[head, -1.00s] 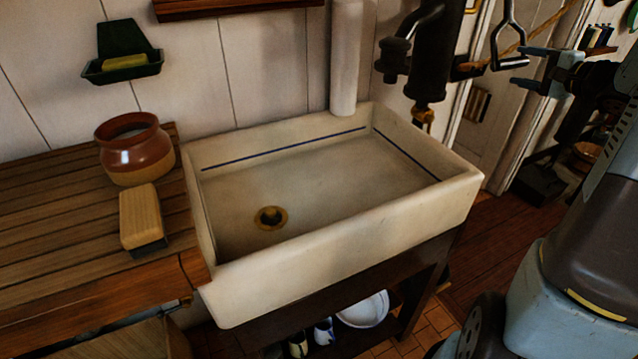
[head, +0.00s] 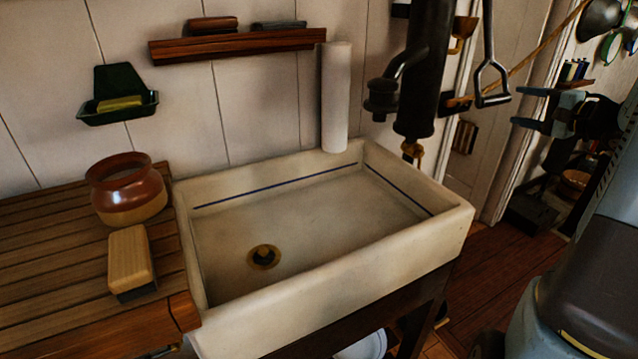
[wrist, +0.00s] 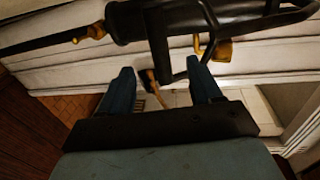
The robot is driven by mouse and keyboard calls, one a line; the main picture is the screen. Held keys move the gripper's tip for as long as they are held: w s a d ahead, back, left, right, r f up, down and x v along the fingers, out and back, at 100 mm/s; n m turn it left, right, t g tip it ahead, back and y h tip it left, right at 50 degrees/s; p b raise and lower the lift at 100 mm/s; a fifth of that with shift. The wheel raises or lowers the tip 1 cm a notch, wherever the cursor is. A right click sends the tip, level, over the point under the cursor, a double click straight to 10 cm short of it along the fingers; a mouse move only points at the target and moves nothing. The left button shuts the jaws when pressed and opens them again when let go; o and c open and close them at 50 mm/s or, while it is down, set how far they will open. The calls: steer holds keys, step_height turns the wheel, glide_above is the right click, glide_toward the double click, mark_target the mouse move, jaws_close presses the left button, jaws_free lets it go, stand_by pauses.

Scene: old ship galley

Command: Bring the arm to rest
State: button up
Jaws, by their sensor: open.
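My gripper (head: 532,108) is at the right of the head view, raised above the floor to the right of the sink. Its two fingers are apart with nothing between them. In the wrist view my gripper (wrist: 162,88) also shows both fingers spread and empty. The black pump (head: 428,70) with its hanging handle (head: 491,85) is to the left of the gripper in the head view. In the wrist view the pump (wrist: 200,18) lies across the top, beyond the fingertips. I cannot tell the exact gap between them.
The empty cream sink (head: 330,285) fills the middle. A brown pot (head: 128,190) and a brush (head: 131,260) stand on the wooden counter (head: 50,255) at left. A wall shelf (head: 235,44) hangs above. Wooden floor (head: 497,262) shows at right.

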steer(key=s+a+n+g, duration=0.35)
steer(key=s+a, duration=0.25)
steer(key=a, duration=0.3)
steer(key=s+a+n+g, duration=0.3)
steer(key=s+a+g, duration=0.25)
steer(key=a, duration=0.35)
steer(key=s+a+f+n+h, duration=0.1)
steer(key=s+n+h, duration=0.4)
steer(key=s, duration=1.1)
steer(key=h, duration=0.3)
steer(key=shift+s+a+f, duration=0.2)
steer(key=shift+a+f, duration=0.05)
steer(key=shift+a, duration=0.15)
